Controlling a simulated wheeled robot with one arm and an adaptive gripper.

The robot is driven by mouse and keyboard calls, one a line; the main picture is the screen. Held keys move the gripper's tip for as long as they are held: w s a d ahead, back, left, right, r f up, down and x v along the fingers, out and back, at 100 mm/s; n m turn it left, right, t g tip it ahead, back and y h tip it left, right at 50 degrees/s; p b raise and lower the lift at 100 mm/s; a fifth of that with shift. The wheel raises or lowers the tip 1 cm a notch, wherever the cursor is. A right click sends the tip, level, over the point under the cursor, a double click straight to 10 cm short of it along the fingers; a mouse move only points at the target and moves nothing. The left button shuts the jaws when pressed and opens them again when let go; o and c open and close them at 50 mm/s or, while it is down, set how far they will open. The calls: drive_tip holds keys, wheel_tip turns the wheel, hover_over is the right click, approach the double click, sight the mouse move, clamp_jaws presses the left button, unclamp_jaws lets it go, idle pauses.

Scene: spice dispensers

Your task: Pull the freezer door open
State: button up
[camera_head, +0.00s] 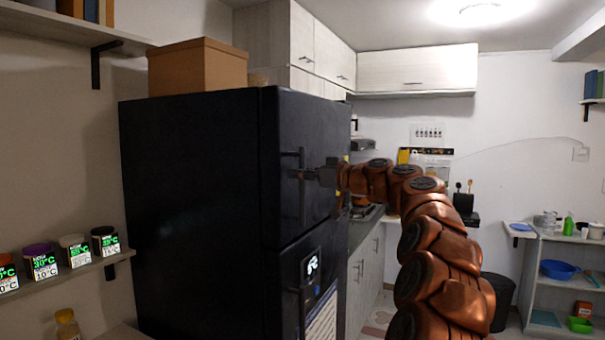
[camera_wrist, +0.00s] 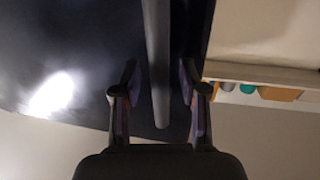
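The black fridge (camera_head: 195,190) stands left of centre in the head view. Its upper door, the freezer door (camera_head: 318,140), looks shut, with an upright dark bar handle (camera_head: 302,210) near its left edge. My gripper (camera_head: 302,174) is at the handle, about mid-height. In the wrist view the handle bar (camera_wrist: 158,60) runs between the two fingers of my gripper (camera_wrist: 159,95). The fingers are spread, with a visible gap on each side of the bar, so they stand around it and do not appear to clamp it.
A lower door with a lit display (camera_head: 312,264) is below the freezer door. A cardboard box (camera_head: 197,66) sits on top of the fridge. A wall shelf with spice dispensers (camera_head: 75,250) is at left. Counter cabinets (camera_head: 365,265) stand beyond the fridge; some floor shows at right.

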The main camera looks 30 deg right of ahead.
clamp_jaws()
drive_tip(key=shift+s, duration=0.1)
idle(0.5)
